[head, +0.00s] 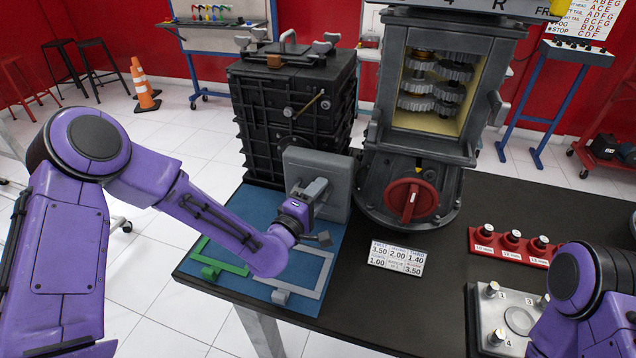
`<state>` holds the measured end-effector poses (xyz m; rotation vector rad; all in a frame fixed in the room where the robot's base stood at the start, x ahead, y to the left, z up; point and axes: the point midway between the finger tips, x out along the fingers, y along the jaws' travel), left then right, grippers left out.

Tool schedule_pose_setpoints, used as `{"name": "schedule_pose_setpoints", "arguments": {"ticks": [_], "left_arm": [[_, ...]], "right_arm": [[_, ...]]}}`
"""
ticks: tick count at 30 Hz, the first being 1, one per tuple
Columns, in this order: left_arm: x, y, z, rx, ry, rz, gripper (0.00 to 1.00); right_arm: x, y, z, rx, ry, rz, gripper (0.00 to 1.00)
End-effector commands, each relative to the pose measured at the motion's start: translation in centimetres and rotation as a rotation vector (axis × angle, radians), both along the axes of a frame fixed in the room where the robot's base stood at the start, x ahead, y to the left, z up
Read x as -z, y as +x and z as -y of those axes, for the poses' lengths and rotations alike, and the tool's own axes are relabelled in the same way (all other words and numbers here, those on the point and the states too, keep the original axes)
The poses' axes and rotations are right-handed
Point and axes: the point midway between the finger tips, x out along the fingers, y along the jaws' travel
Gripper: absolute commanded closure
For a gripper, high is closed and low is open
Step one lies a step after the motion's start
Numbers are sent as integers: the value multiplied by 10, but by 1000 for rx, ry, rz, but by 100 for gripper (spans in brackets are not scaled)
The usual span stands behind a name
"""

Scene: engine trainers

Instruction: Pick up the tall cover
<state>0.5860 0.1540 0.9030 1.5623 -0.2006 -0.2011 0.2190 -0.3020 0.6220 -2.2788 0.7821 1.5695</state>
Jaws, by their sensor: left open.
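A grey upright plate (335,172), which looks like the tall cover, stands at the front of the black ribbed case, at the back of the blue mat. A grey block sticks out from the plate's front; I cannot tell whether it is a handle or part of my gripper. My left gripper (316,212) is open, right in front of the plate. Contact between them cannot be made out. The wrist hides the plate's lower left part. My right arm shows at the lower right, but its gripper is out of view.
The black ribbed case (285,115) and the grey gearbox with a red knob (410,200) stand behind. The blue mat (250,205) bears a green frame (215,262) and a grey frame (322,278). A number card (397,257) and a red rack (510,245) lie to the right.

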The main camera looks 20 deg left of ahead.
Motion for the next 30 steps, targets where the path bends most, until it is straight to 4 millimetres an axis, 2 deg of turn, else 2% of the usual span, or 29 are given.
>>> {"name": "schedule_pose_setpoints", "arguments": {"ticks": [6, 7, 9, 11, 30], "left_arm": [[1, 3, 1, 2, -1, -1, 57], [1, 3, 1, 2, -1, -1, 61], [1, 3, 2, 2, -1, -1, 84], [1, 3, 2, 2, 0, -1, 100], [1, 2, 2, 4, 0, -1, 100]], "right_arm": [[0, 0, 0, 0, 0, 0, 57], [0, 0, 0, 0, 0, 0, 57], [0, 0, 0, 0, 0, 0, 57], [0, 0, 0, 0, 0, 0, 57], [0, 0, 0, 0, 0, 0, 57]]}}
